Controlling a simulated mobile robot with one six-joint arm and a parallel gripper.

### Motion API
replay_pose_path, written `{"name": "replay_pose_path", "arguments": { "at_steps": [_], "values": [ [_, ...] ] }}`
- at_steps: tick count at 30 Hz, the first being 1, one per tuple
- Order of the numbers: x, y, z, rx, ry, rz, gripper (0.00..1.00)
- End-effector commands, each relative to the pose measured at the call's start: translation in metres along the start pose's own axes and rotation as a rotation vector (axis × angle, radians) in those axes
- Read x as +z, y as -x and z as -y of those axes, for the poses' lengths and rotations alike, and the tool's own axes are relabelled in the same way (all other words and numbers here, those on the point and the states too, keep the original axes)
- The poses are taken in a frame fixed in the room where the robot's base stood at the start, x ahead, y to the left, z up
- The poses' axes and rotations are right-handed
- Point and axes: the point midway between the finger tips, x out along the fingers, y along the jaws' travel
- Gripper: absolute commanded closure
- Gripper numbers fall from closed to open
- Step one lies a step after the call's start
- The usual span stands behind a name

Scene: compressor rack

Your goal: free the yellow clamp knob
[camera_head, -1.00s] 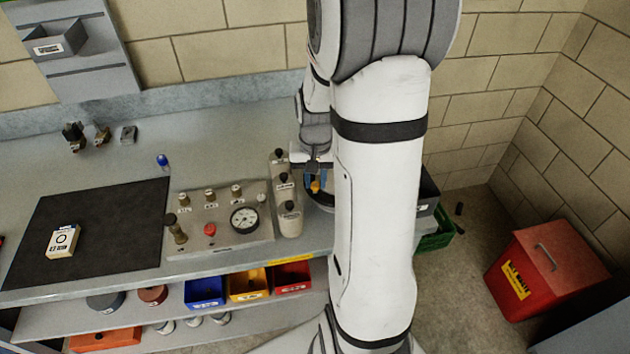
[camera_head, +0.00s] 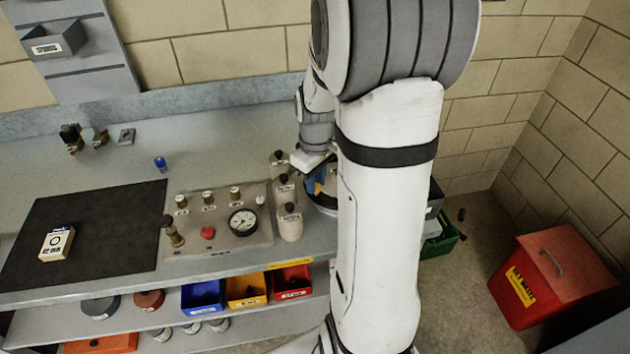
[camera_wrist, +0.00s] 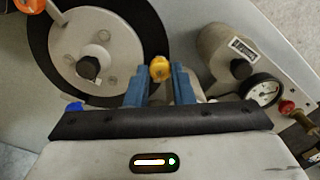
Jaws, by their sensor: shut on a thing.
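The yellow clamp knob (camera_wrist: 159,69) shows in the wrist view at the tips of my gripper (camera_wrist: 160,82). The two blue fingers are closed on the knob from both sides. The knob sits at the edge of a round grey disc with a black rim (camera_wrist: 97,55) and a dark central hub. In the head view my gripper (camera_head: 316,184) is beside the bottles at the right end of the bench, partly hidden by my arm. The knob cannot be made out clearly there.
A panel with a gauge (camera_head: 243,222) and a red knob stands left of several pale bottles (camera_head: 289,222). A bottle and the gauge also show close right of the fingers in the wrist view. An orange part (camera_wrist: 30,5) is at its upper left. The red bin (camera_head: 545,283) stands on the floor.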

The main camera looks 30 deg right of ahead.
Motion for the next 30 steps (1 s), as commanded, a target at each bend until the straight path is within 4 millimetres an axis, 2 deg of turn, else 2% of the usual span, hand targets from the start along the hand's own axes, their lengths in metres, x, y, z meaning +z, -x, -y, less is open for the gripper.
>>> {"name": "replay_pose_path", "arguments": {
  "at_steps": [9, 23, 24, 30],
  "values": [
    [-0.0021, 0.0020, -0.0011, 0.005, 0.086, -0.007, 1.00],
    [-0.0021, 0.0024, -0.0014, 0.005, 0.094, -0.007, 1.00],
    [-0.0021, 0.0024, -0.0014, 0.005, 0.094, -0.007, 0.75],
    [-0.0010, 0.0014, -0.0009, 0.003, 0.093, -0.004, 0.59]
  ]
}}
